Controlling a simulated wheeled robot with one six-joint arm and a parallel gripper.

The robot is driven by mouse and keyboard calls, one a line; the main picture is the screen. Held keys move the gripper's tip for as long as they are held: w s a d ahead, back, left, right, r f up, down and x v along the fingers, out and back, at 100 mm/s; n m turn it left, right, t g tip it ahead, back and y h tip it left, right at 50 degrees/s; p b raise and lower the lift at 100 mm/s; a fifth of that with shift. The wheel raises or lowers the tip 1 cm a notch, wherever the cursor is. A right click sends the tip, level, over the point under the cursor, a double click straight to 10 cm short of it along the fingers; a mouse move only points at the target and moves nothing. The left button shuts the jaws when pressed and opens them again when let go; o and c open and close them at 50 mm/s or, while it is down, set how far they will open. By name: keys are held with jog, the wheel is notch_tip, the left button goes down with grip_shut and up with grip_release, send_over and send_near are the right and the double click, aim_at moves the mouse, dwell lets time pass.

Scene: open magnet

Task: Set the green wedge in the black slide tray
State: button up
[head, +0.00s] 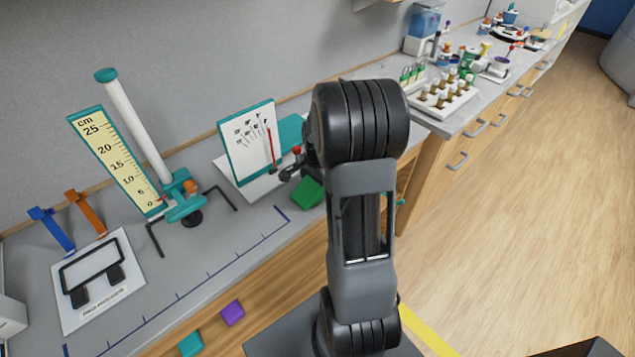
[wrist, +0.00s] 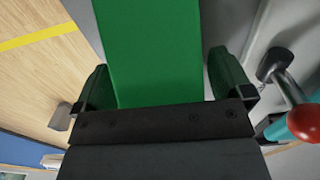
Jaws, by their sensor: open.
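The green wedge (head: 308,192) rests near the front edge of the grey bench, just below the white-and-teal dial board in the head view. In the wrist view the wedge (wrist: 150,50) fills the middle, between the two fingers. My gripper (wrist: 160,78) is open, with one finger on each side of the wedge and a visible gap at the right finger. In the head view my arm hides most of the gripper. I cannot pick out the black slide tray for certain.
A white plate with a black frame (head: 92,268) lies at left. A tall scale (head: 115,160) and the dial board (head: 250,143) stand behind. A red-tipped lever (wrist: 300,120) is close right of my gripper. A purple block (head: 232,312) and teal block (head: 190,343) show below.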

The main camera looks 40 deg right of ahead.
notch_tip(320, 180, up, 12)
jog(key=shift+f, duration=0.2)
jog(key=s+a+r+n+t, duration=0.1)
jog(key=s+a+n+t, duration=0.1)
jog(key=s+a+n, duration=0.3)
jog(key=s+a+r+n+t, duration=0.2)
jog(key=s+a+n, duration=0.4)
jog(key=a+n, duration=0.5)
jog(key=shift+s+a+n, duration=0.15)
jog(key=shift+a+n, duration=0.25)
jog(key=shift+a, duration=0.3)
jog(key=shift+o, duration=0.3)
jog(key=shift+r, duration=0.1)
